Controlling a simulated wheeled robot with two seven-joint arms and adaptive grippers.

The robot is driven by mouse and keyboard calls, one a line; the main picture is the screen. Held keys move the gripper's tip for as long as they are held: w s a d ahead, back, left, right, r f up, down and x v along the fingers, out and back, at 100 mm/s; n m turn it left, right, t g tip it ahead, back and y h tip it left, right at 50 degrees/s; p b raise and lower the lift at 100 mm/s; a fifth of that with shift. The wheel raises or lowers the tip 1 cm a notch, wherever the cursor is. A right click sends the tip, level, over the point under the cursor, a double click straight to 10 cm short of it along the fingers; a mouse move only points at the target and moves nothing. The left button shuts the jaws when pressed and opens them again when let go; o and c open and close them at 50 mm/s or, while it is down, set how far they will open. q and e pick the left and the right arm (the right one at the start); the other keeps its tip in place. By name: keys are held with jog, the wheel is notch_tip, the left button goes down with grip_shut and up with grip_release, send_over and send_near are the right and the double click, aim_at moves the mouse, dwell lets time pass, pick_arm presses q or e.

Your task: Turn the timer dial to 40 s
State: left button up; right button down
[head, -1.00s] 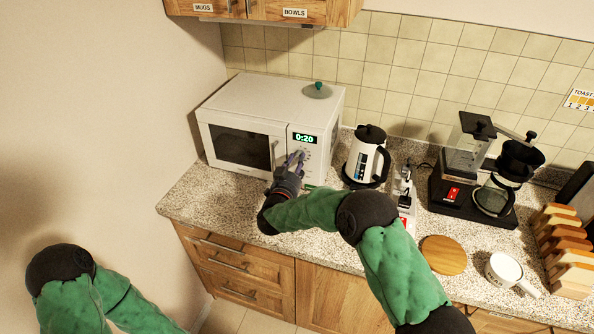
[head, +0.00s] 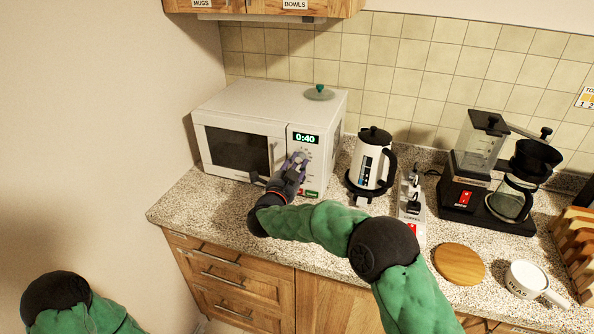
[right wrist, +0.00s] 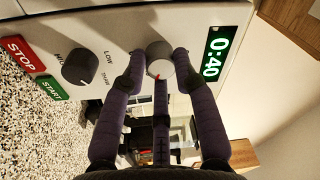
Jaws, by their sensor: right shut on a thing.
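The white microwave (head: 240,105) stands at the left end of the counter. Its display (head: 306,138) reads 0:40, and the display also shows in the right wrist view (right wrist: 215,57). My right gripper (head: 298,160) is shut on the dial at the control panel.
A dark power knob (right wrist: 80,67), a red STOP button (right wrist: 22,53) and a green START button (right wrist: 53,89) are beside the dial. A kettle (head: 370,165) stands close right of the microwave. A glass lid (head: 318,93) lies on top.

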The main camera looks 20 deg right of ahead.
jog(key=shift+a+f+m+b, duration=0.25)
jog(key=shift+f+m+b, duration=0.05)
jog(key=shift+f, duration=0.15)
jog(key=c, duration=1)
grip_release()
jog(key=shift+o, duration=0.2)
jog(key=shift+d+r, duration=0.1)
jog(key=shift+r, duration=0.15)
jog(key=v, duration=1.2)
